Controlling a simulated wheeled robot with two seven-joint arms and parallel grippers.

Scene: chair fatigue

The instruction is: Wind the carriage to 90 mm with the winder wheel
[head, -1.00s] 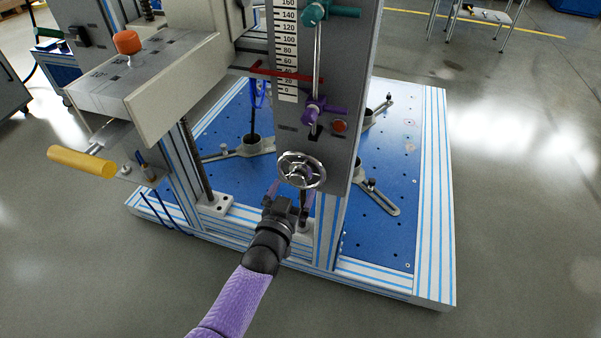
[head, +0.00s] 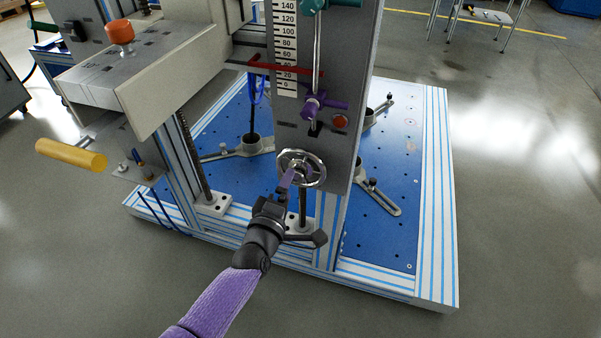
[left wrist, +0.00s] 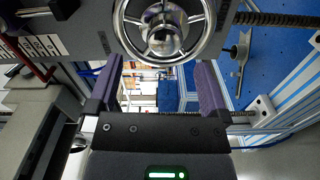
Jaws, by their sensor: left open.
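The winder wheel (head: 322,172) is a chrome handwheel low on the grey column's face. It also shows at the top of the left wrist view (left wrist: 213,30), with its shiny hub in the middle. My left gripper (head: 290,180) has purple fingers and is just in front of and below the wheel. In the left wrist view the gripper (left wrist: 157,82) is open, its fingers apart with nothing between them. A red pointer (head: 300,70) crosses the white scale (head: 285,35) roughly between 20 and 40. I cannot make out the carriage clearly. My right gripper is out of view.
A purple clamp lever (head: 325,104) and a red button (head: 340,121) sit above the wheel. A yellow handle (head: 70,155) sticks out at the left. The blue base plate (head: 390,235) carries grey clamp arms. The floor in front is clear.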

